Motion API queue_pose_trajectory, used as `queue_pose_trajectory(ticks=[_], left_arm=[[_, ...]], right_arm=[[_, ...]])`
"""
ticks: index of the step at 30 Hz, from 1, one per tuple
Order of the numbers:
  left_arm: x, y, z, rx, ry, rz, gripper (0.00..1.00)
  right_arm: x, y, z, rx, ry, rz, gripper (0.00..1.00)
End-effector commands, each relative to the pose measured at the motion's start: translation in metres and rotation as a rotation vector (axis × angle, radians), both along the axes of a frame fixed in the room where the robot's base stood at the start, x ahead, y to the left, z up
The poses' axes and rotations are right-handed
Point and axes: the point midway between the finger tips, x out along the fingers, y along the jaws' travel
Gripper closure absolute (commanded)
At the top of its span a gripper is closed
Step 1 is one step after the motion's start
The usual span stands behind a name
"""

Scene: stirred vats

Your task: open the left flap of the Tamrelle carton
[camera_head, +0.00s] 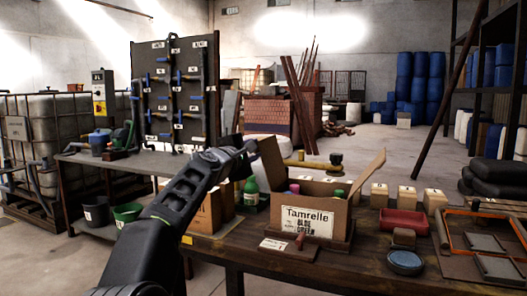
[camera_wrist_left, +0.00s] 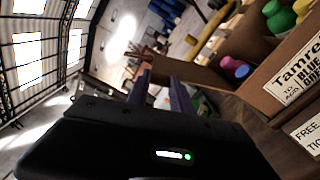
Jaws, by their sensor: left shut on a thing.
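The Tamrelle carton (camera_head: 330,222) stands on the dark workbench, with its printed label facing me. Its left flap (camera_head: 271,164) stands up, leaning a little left, and its right flap (camera_head: 368,174) slants up and outward to the right. Bottles with green and pink caps show inside. My left gripper (camera_head: 249,147) is at the upper left edge of the left flap. In the left wrist view, the fingers of my left gripper (camera_wrist_left: 160,82) are shut on the brown flap (camera_wrist_left: 192,74), which runs toward the carton (camera_wrist_left: 262,88). My right gripper is not in view.
A green bottle (camera_head: 251,192) stands just left of the carton, beside a cardboard box (camera_head: 208,212). A blue round dish (camera_head: 405,262), a red tray (camera_head: 403,222) and small boxes (camera_head: 408,196) are to the right.

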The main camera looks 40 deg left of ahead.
Motion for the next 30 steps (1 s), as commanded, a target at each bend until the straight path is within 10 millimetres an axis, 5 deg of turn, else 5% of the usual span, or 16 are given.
queue_pose_trajectory(ticks=[10,27,28,30], left_arm=[[-0.009,0.024,-0.011,-0.188,-0.066,0.003,1.0],[-0.01,0.028,-0.014,-0.229,-0.079,0.001,1.0],[-0.01,0.028,-0.014,-0.229,-0.079,0.001,0.72],[-0.01,0.028,-0.014,-0.229,-0.079,0.001,0.66]], right_arm=[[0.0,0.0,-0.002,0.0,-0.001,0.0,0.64],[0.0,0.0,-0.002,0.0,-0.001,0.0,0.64],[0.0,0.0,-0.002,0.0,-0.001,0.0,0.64],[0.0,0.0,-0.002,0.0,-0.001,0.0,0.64]])
